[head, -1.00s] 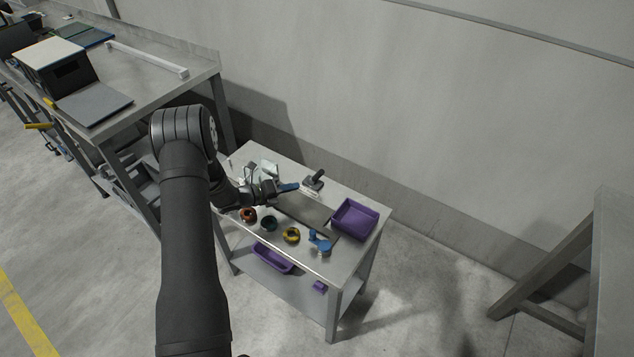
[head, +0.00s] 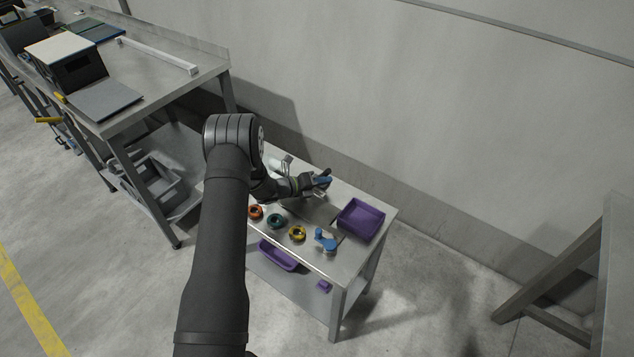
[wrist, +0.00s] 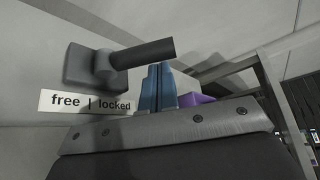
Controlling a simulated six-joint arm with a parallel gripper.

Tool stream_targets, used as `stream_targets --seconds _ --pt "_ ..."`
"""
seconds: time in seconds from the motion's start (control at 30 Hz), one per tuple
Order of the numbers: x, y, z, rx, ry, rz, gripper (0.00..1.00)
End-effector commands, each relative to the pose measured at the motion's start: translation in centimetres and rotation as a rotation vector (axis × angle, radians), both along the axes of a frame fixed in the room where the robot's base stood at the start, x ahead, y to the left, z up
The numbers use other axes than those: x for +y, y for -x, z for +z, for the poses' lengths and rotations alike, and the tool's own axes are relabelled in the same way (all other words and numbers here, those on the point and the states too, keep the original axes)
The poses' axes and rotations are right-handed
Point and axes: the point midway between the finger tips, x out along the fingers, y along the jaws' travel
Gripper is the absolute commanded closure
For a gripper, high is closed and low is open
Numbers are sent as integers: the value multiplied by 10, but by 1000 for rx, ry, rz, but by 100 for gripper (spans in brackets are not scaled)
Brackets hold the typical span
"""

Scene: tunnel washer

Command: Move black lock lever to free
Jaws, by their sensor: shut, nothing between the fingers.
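The black lock lever (wrist: 143,53) shows in the wrist view. It sticks out to the right from a grey block (wrist: 92,68), over the "locked" side of a white label (wrist: 88,102) reading "free | locked". My gripper's blue fingers (wrist: 159,86) are shut and empty, close to the lever's outer part, on its label side. I cannot tell whether they touch it. In the head view my gripper (head: 322,182) is at the back of the small table (head: 290,248) and largely hides the lever.
A purple tray (head: 361,219) stands at the table's right end. Orange (head: 255,212), green (head: 277,221) and yellow (head: 297,233) rings and a blue-handled part (head: 325,240) line the front. A wall is behind the table. A larger bench (head: 170,95) stands at left.

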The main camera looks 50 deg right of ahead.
Motion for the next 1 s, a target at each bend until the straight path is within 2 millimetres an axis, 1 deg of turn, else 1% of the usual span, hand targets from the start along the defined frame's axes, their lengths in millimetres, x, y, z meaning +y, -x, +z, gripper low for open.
stream_targets --seconds 0.37,1.0 --pt "0 0 0 4 0 0 100" --pt "0 -5 4 115 0 0 100"
